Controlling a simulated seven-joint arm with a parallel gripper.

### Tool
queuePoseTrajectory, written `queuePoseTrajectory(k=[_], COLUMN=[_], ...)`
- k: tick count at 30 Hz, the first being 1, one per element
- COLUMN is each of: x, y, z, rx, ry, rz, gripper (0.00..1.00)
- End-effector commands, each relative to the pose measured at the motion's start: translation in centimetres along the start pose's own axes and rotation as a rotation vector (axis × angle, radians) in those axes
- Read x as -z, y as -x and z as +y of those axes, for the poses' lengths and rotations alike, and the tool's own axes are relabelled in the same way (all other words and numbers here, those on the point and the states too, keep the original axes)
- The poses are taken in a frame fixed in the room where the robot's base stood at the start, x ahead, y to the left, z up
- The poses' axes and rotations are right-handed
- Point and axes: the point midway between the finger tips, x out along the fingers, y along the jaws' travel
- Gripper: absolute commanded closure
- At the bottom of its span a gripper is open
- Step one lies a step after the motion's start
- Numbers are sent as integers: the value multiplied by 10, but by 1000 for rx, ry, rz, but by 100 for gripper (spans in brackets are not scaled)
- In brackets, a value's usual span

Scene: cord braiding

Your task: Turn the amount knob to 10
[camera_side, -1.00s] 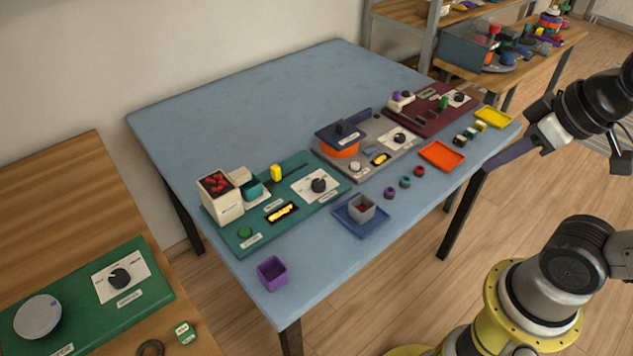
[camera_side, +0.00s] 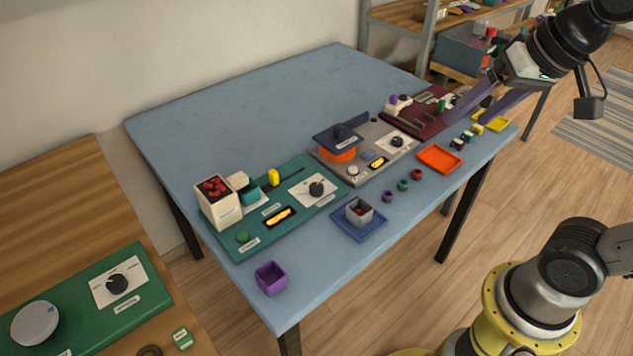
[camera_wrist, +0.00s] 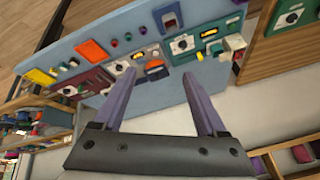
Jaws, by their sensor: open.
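Several dark knobs on white dial plates are in view, and their labels are too small to read, so I cannot tell which is the amount knob. One knob (camera_side: 317,188) is on the teal board, and it also shows in the wrist view (camera_wrist: 182,44). A second knob (camera_side: 397,142) is on the grey board, also in the wrist view (camera_wrist: 122,67). A third knob (camera_wrist: 69,90) is on the maroon board; my gripper partly covers that area in the side view. My gripper (camera_side: 467,121) is open and empty, above the right end of the table, apart from every knob.
A white box of red pieces (camera_side: 218,203), a purple cup (camera_side: 271,278), a blue tray (camera_side: 345,228), an orange tray (camera_side: 440,170) and a yellow tray (camera_side: 503,126) are on the table. Another knob (camera_side: 117,284) is on a separate green panel at left. The table's back is clear.

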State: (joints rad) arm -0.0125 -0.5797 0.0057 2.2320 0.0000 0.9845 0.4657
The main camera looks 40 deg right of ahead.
Motion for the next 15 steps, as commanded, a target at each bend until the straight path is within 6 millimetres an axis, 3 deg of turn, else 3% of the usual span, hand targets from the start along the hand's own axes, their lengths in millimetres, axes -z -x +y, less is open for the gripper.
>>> queuePoseTrajectory(k=[5, 8, 15], x=[48, 76, 127], y=[-12, -29, -98], z=[-30, -50, -95], rx=[-22, -44, -120], ry=[-149, -233, -384], rz=[-53, -91, -187], gripper=[26, 26, 26])
